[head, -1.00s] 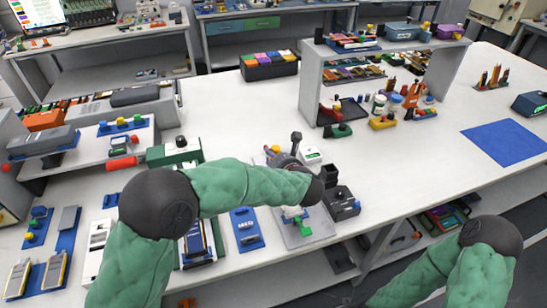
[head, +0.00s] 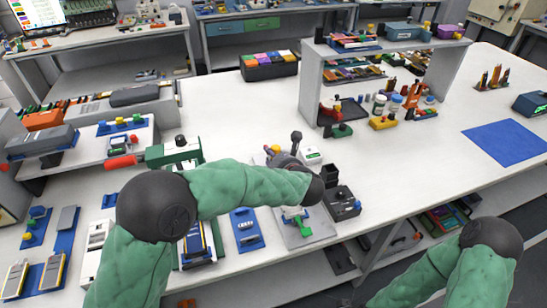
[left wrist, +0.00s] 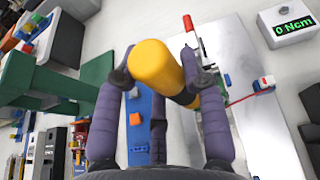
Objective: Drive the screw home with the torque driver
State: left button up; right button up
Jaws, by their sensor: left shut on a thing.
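In the left wrist view my left gripper (left wrist: 165,78) is shut around the yellow handle of the torque driver (left wrist: 153,62). The driver's tip is hidden. Below it lies a pale grey fixture plate (left wrist: 240,140) with a red-handled clamp (left wrist: 188,24). The plate also shows in the head view (head: 302,238), with green clamp parts on it. A white torque readout (left wrist: 290,24) shows 0 Ncm; in the head view it stands behind my left wrist (head: 312,156). I cannot make out the screw. My right gripper is out of view; only its arm shows at lower right.
A black block holder (head: 342,203) stands right of the plate. A blue tray (head: 246,230) lies left of it, and a green press with a red handle (head: 174,152) is further left. A shelf (head: 311,85) stands behind.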

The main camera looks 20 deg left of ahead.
aim_at(273, 147)
pick_arm(q)
jog(key=shift+f+b, duration=0.25)
jog(key=shift+b, duration=0.55)
dwell(1.3)
jog(key=shift+r, duration=0.1)
jog(key=shift+r+p, duration=1.9)
jog(key=shift+r, duration=1.7)
jog(key=shift+a, duration=0.1)
